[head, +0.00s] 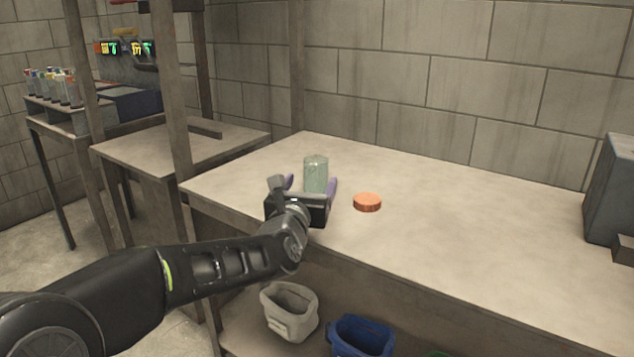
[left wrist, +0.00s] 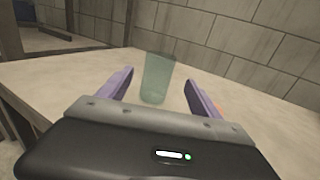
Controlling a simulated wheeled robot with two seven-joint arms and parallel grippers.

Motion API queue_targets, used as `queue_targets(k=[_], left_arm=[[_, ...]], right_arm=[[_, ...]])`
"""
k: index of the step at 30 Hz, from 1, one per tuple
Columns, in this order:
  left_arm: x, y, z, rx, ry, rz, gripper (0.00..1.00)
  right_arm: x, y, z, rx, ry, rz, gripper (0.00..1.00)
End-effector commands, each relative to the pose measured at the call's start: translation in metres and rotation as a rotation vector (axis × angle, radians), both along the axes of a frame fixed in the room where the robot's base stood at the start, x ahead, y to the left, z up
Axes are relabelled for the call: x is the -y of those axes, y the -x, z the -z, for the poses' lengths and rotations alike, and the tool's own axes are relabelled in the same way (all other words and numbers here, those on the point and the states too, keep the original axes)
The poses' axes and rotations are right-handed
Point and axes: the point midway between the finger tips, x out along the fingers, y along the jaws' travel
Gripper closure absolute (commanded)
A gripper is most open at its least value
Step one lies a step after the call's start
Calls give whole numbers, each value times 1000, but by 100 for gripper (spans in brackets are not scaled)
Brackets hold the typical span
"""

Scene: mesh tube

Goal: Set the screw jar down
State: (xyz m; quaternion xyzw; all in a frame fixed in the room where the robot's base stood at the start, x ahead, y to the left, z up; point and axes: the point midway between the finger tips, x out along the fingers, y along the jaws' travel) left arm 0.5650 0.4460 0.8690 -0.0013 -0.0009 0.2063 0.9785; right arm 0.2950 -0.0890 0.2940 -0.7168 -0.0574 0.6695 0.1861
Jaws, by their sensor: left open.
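The screw jar (head: 316,172) is a pale green, see-through cylinder standing upright on the table. It also shows in the left wrist view (left wrist: 157,78), between and slightly beyond the purple fingers. My left gripper (head: 311,185) is open around the near side of the jar, with a gap to each finger in the left wrist view (left wrist: 158,90). An orange lid (head: 367,202) lies flat on the table to the right of the jar, apart from it. My right gripper is not in view.
The table (head: 450,230) is wide and clear to the right of the lid. A grey box (head: 608,190) stands at its far right. A post (head: 172,100) rises at the left. A white bin (head: 289,310) and a blue bin (head: 361,337) sit below the front edge.

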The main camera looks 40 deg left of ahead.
Motion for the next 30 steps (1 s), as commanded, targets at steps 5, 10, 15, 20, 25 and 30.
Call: queue_targets(k=[5,10,15,20,25,30], left_arm=[[-5,-12,1,-3,-1,0,26],[-10,-24,1,-2,-2,1,26],[-10,-24,0,-2,-2,1,26],[-12,-27,0,-2,-2,1,26],[-22,-46,1,-4,-1,1,26],[-32,-66,0,-3,-2,1,26]], right_arm=[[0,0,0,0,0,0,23],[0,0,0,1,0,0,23],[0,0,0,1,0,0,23],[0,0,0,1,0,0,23],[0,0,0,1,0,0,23],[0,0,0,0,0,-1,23]])
